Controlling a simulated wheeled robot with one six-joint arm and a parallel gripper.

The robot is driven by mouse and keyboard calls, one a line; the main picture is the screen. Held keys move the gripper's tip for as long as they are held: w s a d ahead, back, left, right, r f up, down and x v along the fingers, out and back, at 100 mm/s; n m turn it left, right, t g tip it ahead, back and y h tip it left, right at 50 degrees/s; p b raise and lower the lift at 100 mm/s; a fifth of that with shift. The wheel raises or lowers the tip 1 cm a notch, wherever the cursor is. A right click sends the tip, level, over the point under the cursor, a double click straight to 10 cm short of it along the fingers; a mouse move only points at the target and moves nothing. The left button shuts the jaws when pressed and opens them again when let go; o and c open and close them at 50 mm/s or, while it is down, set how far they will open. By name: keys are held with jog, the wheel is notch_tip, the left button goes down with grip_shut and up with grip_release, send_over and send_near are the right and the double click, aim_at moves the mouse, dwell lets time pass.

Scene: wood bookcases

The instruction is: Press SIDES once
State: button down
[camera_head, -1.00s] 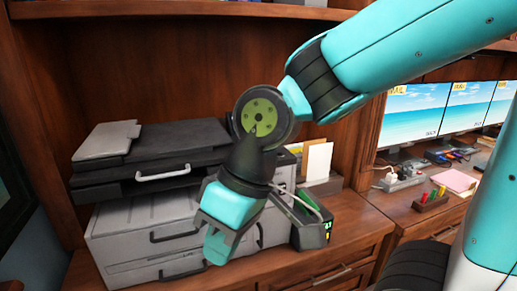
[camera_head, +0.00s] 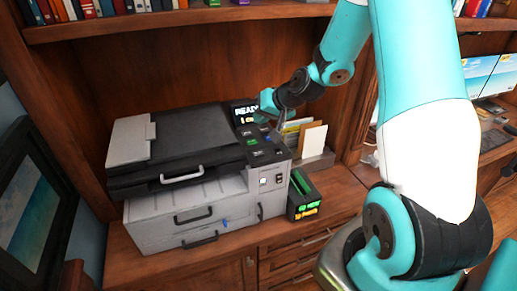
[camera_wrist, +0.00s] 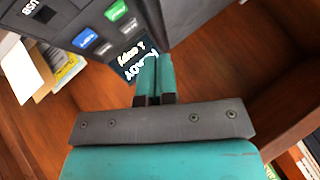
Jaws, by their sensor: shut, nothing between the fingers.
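A grey and black printer (camera_head: 275,205) stands on the wooden counter. Its dark control panel has a lit display (camera_head: 245,112) reading READY, with a second line too small to read surely. The wrist view shows the display (camera_wrist: 128,62) upside down, a green button (camera_wrist: 116,11), a blue button (camera_wrist: 85,38) and small pale buttons. No label SIDES can be read. My gripper (camera_wrist: 158,60) is shut and empty, its teal fingertips overlapping the display's edge in the wrist view. Contact cannot be told. In the head view, my gripper partly hides the panel's back right.
A small black box (camera_head: 304,196) with green and orange lights stands right of the printer. A holder with papers and envelopes (camera_head: 312,137) is behind it. A shelf (camera_head: 180,17) with books runs above. A dark frame (camera_head: 40,185) stands at the left.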

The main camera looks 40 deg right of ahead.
aim_at(260, 152)
jog(key=shift+f, duration=0.1)
notch_tip(260, 152, down, 9)
jog(key=b, duration=0.6)
jog(key=shift+b, duration=0.35)
dwell(1.6)
jog(key=shift+f+b, duration=0.25)
jog(key=shift+b, duration=0.1)
jog(key=shift+f+b, duration=0.4)
dwell(0.5)
jog(key=shift+r, duration=0.1)
jog(key=shift+r+p, duration=0.55)
jog(key=shift+r, duration=0.2)
